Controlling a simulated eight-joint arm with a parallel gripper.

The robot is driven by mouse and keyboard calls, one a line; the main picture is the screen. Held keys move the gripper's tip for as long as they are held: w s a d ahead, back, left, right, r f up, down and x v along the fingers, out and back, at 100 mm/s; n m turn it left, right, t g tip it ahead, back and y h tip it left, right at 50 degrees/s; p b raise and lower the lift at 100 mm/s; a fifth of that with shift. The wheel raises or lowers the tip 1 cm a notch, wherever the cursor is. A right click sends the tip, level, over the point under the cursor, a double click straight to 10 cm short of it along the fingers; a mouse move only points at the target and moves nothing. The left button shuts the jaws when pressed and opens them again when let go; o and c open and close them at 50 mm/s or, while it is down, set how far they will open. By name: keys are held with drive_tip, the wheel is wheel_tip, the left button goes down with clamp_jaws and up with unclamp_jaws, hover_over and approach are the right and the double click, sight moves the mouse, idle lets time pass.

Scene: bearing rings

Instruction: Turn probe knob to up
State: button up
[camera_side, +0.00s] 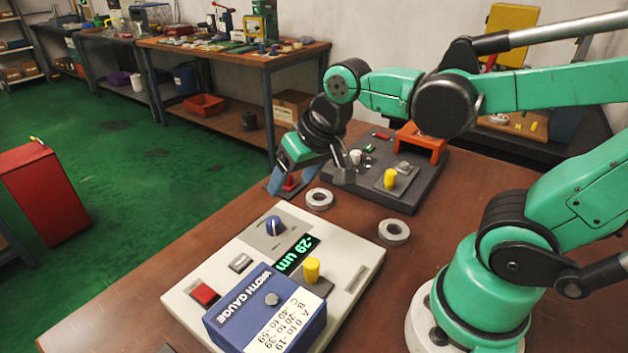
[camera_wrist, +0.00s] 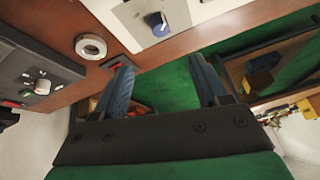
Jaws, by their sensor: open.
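The width gauge (camera_side: 352,285) is a pale box on the table with a green display reading "-29 um". A blue knob (camera_side: 273,226) with a pale pointer mark stands on its far-left panel; no label names it readably as the probe knob. The knob also shows at the top of the wrist view (camera_wrist: 155,20). My gripper (camera_side: 282,188) is open and empty, beyond the gauge near the table's far edge, apart from the knob. In the wrist view its two blue fingers (camera_wrist: 163,75) are spread, with green floor between them.
Two metal rings lie on the table, one near my gripper (camera_side: 319,199) and one farther right (camera_side: 394,232). A dark fixture (camera_side: 400,200) with an orange bracket (camera_side: 421,142) stands behind. A blue labelled block (camera_side: 240,307), red button (camera_side: 204,293) and yellow post (camera_side: 312,268) top the gauge.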

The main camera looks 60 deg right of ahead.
sight(273, 220)
drive_tip(key=w+f+m+g, duration=0.1)
drive_tip(key=m, duration=0.1)
drive_tip(key=w+f+m+g, duration=0.1)
drive_tip(key=w+m+g, duration=0.1)
drive_tip(key=m, duration=0.1)
drive_tip(key=w+f+m+g, duration=0.1)
drive_tip(key=m, duration=0.1)
drive_tip(key=shift+w+a+f+g, duration=0.1)
drive_tip(key=shift+w+f+g, duration=0.15)
drive_tip(key=shift+f+g, duration=0.1)
drive_tip(key=shift+w+f+m, duration=0.15)
drive_tip(key=shift+f+m, duration=0.3)
drive_tip(key=shift+m, duration=0.15)
drive_tip(key=shift+a+f, duration=0.1)
drive_tip(key=shift+f, duration=2.6)
clamp_jaws()
